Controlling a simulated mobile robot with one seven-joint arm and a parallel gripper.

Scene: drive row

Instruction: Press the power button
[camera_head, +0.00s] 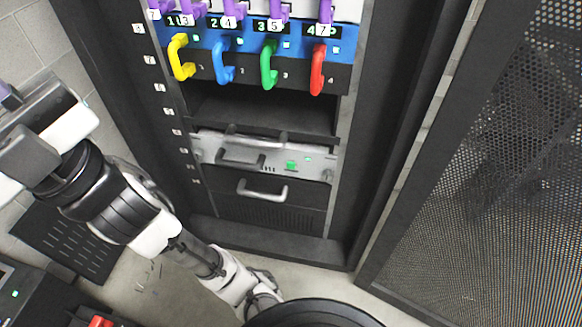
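A small green button (291,165) sits on the front of a silver-grey rack unit (208,148) in the lower part of the black rack. It is the likely power button, but its label is too small to read. My arm runs from the bottom middle up to the left edge, well left of the rack unit. My gripper is not in view. Nothing covers the green button.
Yellow (180,57), blue (221,62), green (268,65) and red (317,69) handles stand above an empty bay (262,111). A lower drawer has a silver handle (262,192). A perforated black door (490,170) stands at the right. The floor in front is narrow.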

